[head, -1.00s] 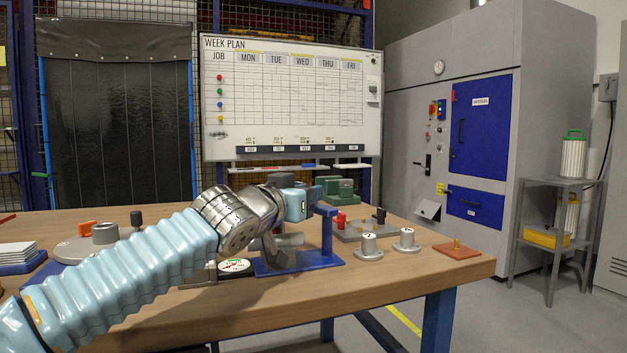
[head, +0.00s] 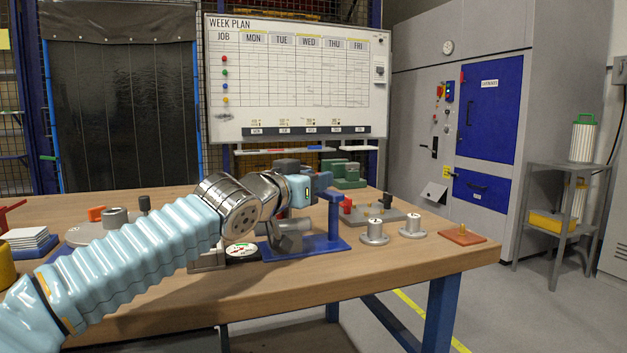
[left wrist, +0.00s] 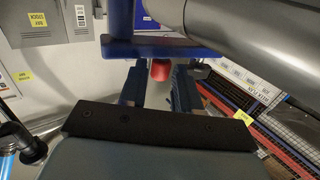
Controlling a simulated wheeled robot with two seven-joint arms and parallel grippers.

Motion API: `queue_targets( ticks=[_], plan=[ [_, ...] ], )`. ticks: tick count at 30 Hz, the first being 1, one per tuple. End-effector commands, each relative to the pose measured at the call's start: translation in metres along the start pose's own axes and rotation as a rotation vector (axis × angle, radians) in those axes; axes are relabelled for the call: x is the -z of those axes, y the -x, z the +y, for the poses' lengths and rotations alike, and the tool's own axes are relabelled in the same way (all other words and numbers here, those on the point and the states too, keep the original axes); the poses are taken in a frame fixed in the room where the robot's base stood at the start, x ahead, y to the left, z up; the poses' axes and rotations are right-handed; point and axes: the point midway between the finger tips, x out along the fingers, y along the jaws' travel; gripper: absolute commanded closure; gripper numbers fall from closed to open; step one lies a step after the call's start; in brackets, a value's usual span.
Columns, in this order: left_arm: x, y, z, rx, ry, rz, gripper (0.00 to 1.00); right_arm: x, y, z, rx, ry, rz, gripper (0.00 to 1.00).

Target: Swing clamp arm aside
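My left gripper (head: 324,181) is at the top of the blue stand's post (head: 334,215) in the head view. In the left wrist view its two blue fingers (left wrist: 159,80) are apart, with a red knob (left wrist: 160,70) seen in the gap. I see no finger touching the knob. I cannot tell which part is the clamp arm; my gripper and the post hide some of this area. My right gripper is not in view.
Two grey knobbed weights (head: 375,234) and an orange-brown plate (head: 462,235) stand to the right, near the bench edge. A round dial (head: 242,251) lies below my wrist. A grey disc (head: 82,234) with an orange block is at left.

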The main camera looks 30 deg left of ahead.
Motion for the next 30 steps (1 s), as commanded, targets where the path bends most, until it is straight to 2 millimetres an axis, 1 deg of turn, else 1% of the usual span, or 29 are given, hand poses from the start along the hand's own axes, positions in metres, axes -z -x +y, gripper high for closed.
queue_targets(
  ticks=[2, 5, 8, 15, 19, 21, 24, 30],
  plan=[
    [0.0, 0.003, -0.001, 0.001, 0.001, 0.001, 0.68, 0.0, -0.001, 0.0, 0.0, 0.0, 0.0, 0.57],
    [-0.001, 0.014, -0.002, 0.001, 0.003, 0.003, 0.68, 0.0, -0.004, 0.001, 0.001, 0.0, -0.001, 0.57],
    [-0.002, 0.034, -0.002, 0.002, 0.002, 0.004, 0.68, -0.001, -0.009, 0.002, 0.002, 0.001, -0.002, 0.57],
    [-0.001, 0.094, -0.001, 0.002, 0.001, 0.004, 0.68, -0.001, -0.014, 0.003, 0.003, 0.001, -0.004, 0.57],
    [-0.001, 0.118, -0.001, 0.002, 0.001, 0.002, 0.68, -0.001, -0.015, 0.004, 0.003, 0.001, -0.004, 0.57],
    [0.0, 0.127, -0.001, 0.001, 0.0, 0.001, 0.68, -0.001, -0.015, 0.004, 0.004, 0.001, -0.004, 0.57],
    [-0.001, 0.135, -0.001, 0.001, 0.001, 0.0, 0.68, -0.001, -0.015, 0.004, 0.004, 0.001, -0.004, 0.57],
    [-0.001, 0.138, 0.0, 0.0, 0.0, -0.001, 0.68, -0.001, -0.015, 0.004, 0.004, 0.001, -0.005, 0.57]
  ],
)
